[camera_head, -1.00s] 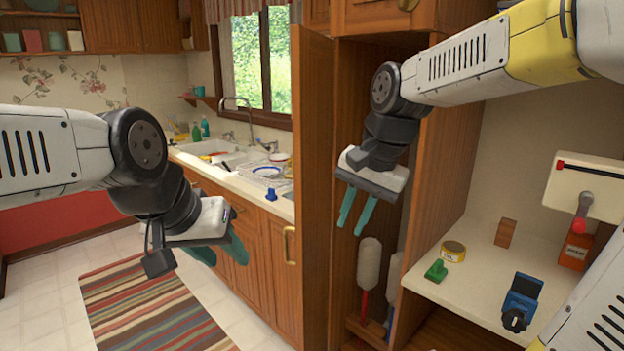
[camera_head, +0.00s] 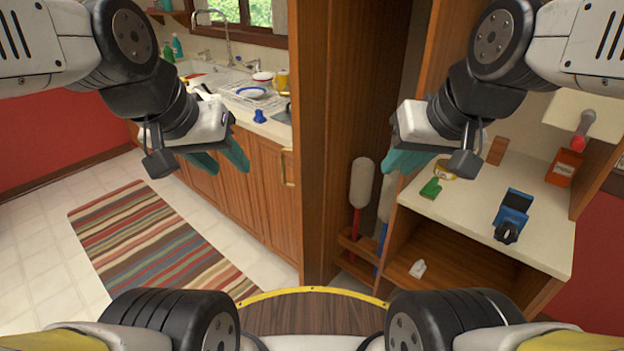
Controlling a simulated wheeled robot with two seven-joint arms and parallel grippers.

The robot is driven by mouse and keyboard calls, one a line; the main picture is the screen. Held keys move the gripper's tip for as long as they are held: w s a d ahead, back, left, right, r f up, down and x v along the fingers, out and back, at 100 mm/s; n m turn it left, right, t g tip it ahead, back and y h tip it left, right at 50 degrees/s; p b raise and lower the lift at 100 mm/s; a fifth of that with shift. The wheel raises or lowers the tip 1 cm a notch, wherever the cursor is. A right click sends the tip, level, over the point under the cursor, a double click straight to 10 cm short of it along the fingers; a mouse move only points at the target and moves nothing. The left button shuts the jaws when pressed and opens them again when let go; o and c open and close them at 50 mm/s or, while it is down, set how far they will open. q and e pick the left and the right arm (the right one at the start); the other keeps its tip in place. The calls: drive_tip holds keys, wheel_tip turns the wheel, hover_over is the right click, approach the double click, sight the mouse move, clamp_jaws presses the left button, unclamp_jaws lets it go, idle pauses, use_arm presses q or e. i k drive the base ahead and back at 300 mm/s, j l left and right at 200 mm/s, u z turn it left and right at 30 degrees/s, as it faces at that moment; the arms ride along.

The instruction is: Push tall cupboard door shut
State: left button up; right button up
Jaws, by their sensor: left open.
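The tall cupboard door (camera_head: 312,130) stands open, seen nearly edge-on in the head view, left of the dark cupboard opening (camera_head: 370,100). My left gripper (camera_head: 222,158) is open and empty, apart from the door on its left, in front of the sink counter. My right gripper (camera_head: 408,162) shows in front of the right side of the opening, with nothing seen in it; its fingers overlap, so their gap is unclear. The door's lower end is hidden behind my own base.
Brushes with pale heads (camera_head: 361,183) stand inside the cupboard. To the right, a shelf (camera_head: 470,205) holds a green block (camera_head: 430,188), a blue device (camera_head: 511,215) and a red box (camera_head: 564,167). A striped rug (camera_head: 150,235) lies on the open floor at left.

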sight(307, 21)
drive_tip(key=i+j+z, duration=0.4)
drive_tip(key=j, duration=0.2)
drive_tip(key=j+z, duration=0.2)
drive_tip(key=j, duration=0.15)
drive_tip(key=i+j+z, duration=0.25)
drive_tip(key=k+j, duration=0.1)
